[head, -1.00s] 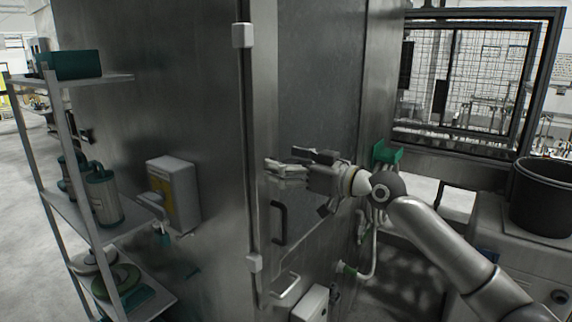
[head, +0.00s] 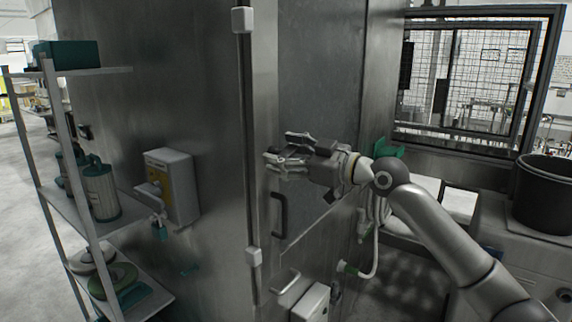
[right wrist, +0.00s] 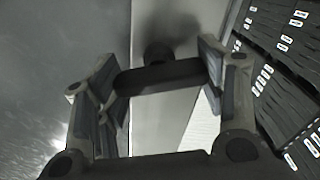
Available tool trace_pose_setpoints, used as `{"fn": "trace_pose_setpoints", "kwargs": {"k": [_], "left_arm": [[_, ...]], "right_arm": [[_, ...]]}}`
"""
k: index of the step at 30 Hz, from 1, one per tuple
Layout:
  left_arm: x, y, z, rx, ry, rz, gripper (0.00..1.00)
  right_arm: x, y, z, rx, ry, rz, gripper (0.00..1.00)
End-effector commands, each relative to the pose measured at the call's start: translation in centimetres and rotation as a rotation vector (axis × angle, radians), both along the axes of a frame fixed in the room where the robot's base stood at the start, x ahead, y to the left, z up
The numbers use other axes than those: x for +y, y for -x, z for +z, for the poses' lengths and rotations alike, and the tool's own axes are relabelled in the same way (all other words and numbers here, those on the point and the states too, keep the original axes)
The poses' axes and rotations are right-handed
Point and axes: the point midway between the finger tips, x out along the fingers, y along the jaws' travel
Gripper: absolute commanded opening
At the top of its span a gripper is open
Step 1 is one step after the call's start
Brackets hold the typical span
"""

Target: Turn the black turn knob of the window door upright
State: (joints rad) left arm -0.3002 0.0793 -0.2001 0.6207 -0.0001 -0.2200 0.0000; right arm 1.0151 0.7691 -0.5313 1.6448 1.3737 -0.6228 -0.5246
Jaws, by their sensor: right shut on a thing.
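The black turn knob (right wrist: 160,77) shows in the right wrist view as a dark bar with a round stem behind it, lying crosswise in the picture between my two fingers. My right gripper (right wrist: 168,80) is shut on it, a finger at each end of the bar. In the head view my right gripper (head: 280,151) is at the steel door (head: 312,90), near its left edge, and hides the knob. I cannot tell the knob's angle to the door from the head view. My left gripper is not in view.
A black pull handle (head: 278,215) is just below my right gripper. A grey box (head: 170,185) is on the wall to the left, behind a shelf rack (head: 90,222). A green-ended hose (head: 372,262) and a black bucket (head: 543,197) are at right.

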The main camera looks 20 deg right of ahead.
Motion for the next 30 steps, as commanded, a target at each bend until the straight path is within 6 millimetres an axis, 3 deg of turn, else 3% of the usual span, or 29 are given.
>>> {"fn": "trace_pose_setpoints", "kwargs": {"k": [1,9,30], "left_arm": [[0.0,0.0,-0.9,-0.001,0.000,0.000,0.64],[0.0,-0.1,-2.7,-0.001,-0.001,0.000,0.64],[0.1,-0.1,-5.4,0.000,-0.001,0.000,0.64]], "right_arm": [[0.0,0.0,-0.4,-0.031,0.034,0.000,0.40],[0.1,0.1,-0.3,-0.188,0.239,-0.001,0.40],[0.2,0.2,-0.4,-0.587,0.751,0.001,0.40]]}}
